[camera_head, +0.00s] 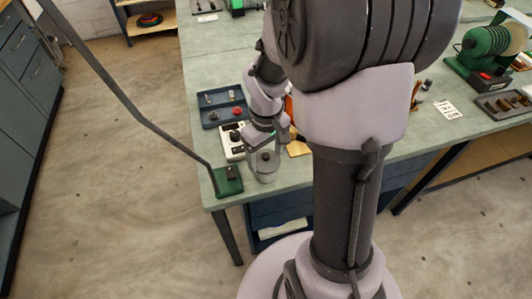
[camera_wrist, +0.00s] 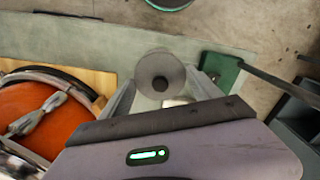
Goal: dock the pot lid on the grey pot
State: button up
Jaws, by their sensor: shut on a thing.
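A round grey lid with a dark knob (camera_wrist: 160,76) sits between the fingers of my gripper (camera_wrist: 162,92) in the wrist view, and the gripper is shut on it. In the head view, my gripper (camera_head: 265,150) is low over the bench's near left corner. A grey pot-like cylinder (camera_head: 266,174) shows right below it, with a dark knob at its top. The pot is mostly hidden behind the lid and gripper in the wrist view. I cannot tell whether the lid touches the pot or hangs just above it.
A white box with knobs (camera_head: 232,142) and a blue tray (camera_head: 222,108) lie behind. An orange drum (camera_wrist: 38,112) is close by. The bench edge is near.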

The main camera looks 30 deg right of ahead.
aim_at(265, 156)
jog(key=shift+f+b, duration=0.6)
jog(key=shift+f, duration=0.1)
jog(key=o, duration=1)
jog(key=shift+o, duration=0.2)
jog(key=shift+r, duration=0.1)
notch_tip(265, 156, up, 11)
jog(key=p, duration=1)
